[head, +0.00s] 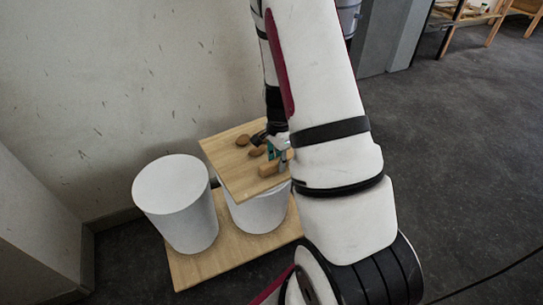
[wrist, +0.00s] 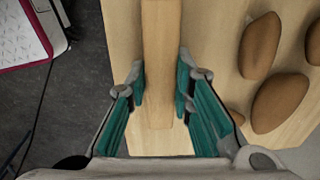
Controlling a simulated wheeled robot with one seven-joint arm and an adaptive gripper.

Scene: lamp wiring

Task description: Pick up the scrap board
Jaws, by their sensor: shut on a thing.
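The scrap board (head: 222,158) is a light wooden board over a white bucket, with several brown lumps (head: 243,140) and a raised wooden bar (head: 268,169) on top. In the wrist view the board (wrist: 212,35) fills the middle and right, and the bar (wrist: 161,60) runs between my fingers. My gripper (head: 279,150) is shut on that bar; its teal pads (wrist: 160,92) sit against both sides. I cannot tell whether the board rests on the bucket or is just above it. My arm hides the board's right side in the head view.
The white bucket (head: 262,213) under the board and another white bucket (head: 180,212) with a pale top stand on a wooden base (head: 235,262) by the wall. A white and red object (wrist: 22,40) shows at the wrist view's upper left. Dark floor at right is mostly clear.

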